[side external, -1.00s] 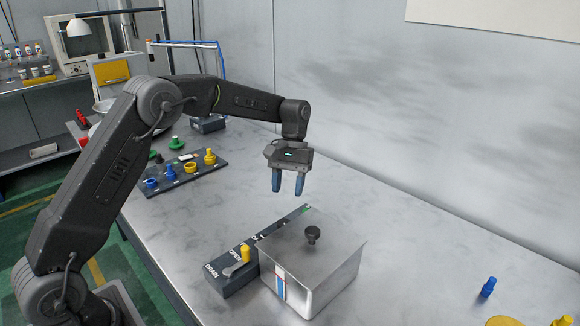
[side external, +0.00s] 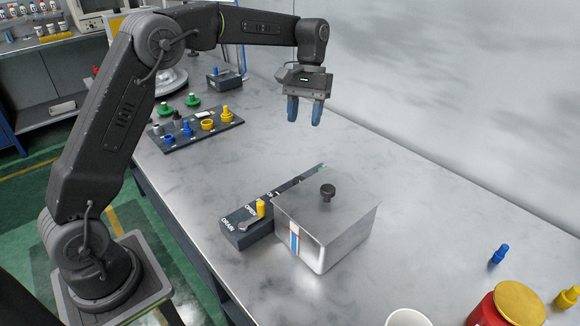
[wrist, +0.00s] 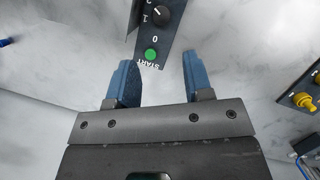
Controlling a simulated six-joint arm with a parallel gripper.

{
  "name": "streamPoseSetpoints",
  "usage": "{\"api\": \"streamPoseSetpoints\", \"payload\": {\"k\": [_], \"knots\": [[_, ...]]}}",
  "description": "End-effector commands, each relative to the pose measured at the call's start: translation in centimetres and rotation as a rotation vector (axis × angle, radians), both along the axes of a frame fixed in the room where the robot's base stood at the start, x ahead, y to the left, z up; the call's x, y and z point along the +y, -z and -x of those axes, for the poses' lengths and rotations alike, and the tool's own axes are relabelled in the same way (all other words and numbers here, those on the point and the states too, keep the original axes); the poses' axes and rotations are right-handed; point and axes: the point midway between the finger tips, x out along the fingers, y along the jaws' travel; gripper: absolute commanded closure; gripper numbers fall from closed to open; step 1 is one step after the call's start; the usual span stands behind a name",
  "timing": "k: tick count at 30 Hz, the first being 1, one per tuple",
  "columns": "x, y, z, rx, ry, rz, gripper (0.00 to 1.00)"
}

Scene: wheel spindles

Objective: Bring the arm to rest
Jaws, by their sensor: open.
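My gripper (side external: 305,111) hangs from my arm above the back part of the metal table (side external: 400,180), fingers pointing down. Its two blue fingers are apart with nothing between them. In the wrist view the open fingers (wrist: 155,82) show above the table, with a dark control panel (wrist: 152,35) beyond them. That panel carries a green START button (wrist: 151,55) and a black knob (wrist: 157,16).
A dark tray (side external: 195,130) holds blue and yellow pieces. A red container (side external: 490,312), white cup (side external: 408,318) and blue spindle (side external: 499,254) stand in front right.

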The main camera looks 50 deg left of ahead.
Motion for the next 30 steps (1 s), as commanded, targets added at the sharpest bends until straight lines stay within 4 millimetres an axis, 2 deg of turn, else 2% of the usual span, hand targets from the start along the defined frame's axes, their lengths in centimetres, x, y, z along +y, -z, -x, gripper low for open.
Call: {"api": "streamPoseSetpoints", "payload": {"k": [1, 6, 13, 19, 24, 30], "knots": [[-0.4, -1.6, 1.2, -0.041, 0.017, -0.008, 0.53], [-1.5, -5.2, 5.8, -0.184, 0.090, -0.038, 0.53], [-2.7, -7.8, 13.0, -0.376, 0.194, -0.085, 0.53], [-3.4, -7.7, 19.5, -0.540, 0.288, -0.132, 0.53], [-3.7, -6.1, 24.4, -0.670, 0.365, -0.174, 0.53], [-3.9, -4.1, 27.5, -0.763, 0.422, -0.205, 0.53]]}}
